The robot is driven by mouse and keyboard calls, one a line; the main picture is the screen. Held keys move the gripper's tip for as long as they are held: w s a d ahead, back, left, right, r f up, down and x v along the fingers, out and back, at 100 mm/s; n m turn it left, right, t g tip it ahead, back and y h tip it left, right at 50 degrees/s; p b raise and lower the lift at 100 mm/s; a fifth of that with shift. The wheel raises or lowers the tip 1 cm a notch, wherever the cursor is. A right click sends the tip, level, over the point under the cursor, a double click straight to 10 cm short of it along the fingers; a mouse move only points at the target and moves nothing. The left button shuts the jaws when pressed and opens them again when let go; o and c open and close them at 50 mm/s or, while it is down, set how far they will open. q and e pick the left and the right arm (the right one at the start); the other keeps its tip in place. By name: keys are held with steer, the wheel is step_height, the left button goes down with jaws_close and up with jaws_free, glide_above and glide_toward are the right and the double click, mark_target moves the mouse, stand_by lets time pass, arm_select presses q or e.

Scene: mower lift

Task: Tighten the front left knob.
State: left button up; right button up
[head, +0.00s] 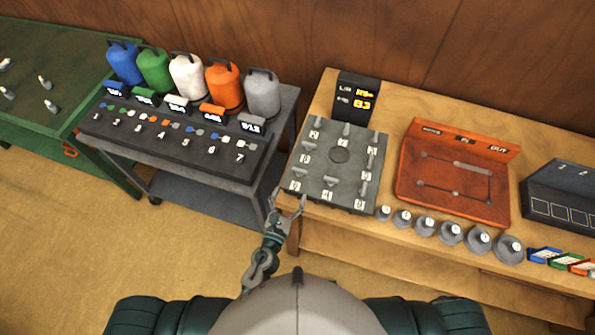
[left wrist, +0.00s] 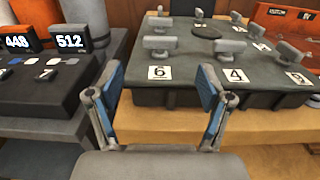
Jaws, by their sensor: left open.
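The dark grey knob plate (head: 341,157) lies on the wooden bench and carries several grey knobs with flat handles and white number labels. The front left knob (head: 299,174) stands behind the label 6; it also shows in the left wrist view (left wrist: 158,44), its handle lying roughly left to right. My left gripper (head: 288,203) is open and empty just in front of the plate's front left corner, apart from the knob. In the left wrist view its two blue-padded fingers (left wrist: 160,92) are spread, with the label 6 between and beyond them. My right gripper is not in view.
Other knobs (head: 330,182) stand close by on the plate. A black display (head: 357,96) is behind it; an orange panel (head: 408,184) and a row of grey weights (head: 450,234) are to the right. A dark cart (head: 265,162) with coloured containers stands left, across a gap.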

mark_target(299, 172)
arm_select(q)
steer(key=x, duration=0.6)
steer(key=shift+w+d+p, duration=0.25)
steer(key=shift+w+p, duration=0.1)
steer(key=shift+p, duration=0.05)
steer(key=shift+w+d, duration=0.1)
steer(key=shift+w, duration=0.5)
steer(key=c, duration=1.2)
